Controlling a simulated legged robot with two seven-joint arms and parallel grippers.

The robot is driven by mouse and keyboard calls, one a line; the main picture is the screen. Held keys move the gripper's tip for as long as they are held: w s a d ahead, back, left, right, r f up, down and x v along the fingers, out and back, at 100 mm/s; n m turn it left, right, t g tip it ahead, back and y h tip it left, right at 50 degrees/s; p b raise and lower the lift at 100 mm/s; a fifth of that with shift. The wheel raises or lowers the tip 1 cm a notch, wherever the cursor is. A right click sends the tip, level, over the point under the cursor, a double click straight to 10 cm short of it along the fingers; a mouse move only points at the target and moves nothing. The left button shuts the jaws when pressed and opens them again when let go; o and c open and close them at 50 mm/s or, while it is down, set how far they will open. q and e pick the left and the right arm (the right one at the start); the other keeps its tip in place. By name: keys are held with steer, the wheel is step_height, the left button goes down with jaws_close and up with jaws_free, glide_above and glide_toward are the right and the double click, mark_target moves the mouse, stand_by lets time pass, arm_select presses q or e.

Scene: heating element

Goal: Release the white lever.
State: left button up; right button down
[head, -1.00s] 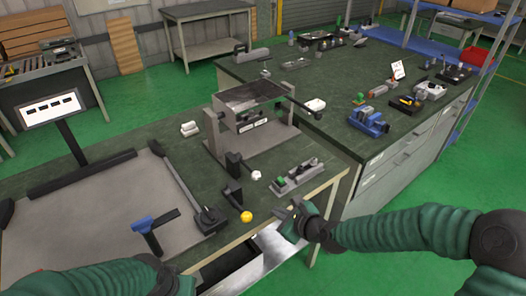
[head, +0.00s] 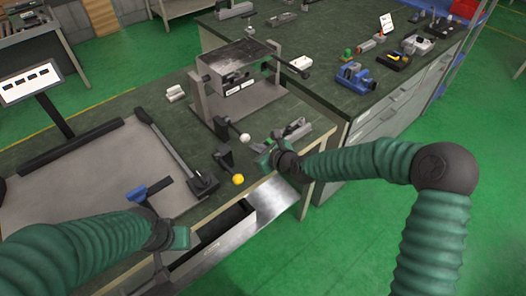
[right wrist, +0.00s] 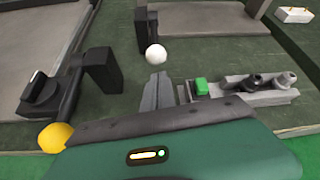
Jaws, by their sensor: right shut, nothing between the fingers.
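The white lever has a round white knob (head: 245,138) on a dark upright mount, in front of the grey box-shaped device on the bench. In the right wrist view the knob (right wrist: 155,54) is just beyond my fingertips, with a small gap seen between them. My right gripper (head: 264,151) is shut and empty, low over the bench edge beside the knob; its fingers (right wrist: 159,92) also show in the wrist view. My left gripper (head: 180,238) is at the front edge of the bench, far from the lever; its fingers are not clear.
A yellow-knobbed lever (head: 238,179) stands left of my right gripper. A grey fixture with a green button (right wrist: 202,86) lies close on the right. The heating box (head: 238,63) rises behind. An open drawer (head: 272,200) juts out below.

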mark_target(238, 131)
steer(key=shift+x, duration=1.6)
steer(key=shift+s, duration=0.1)
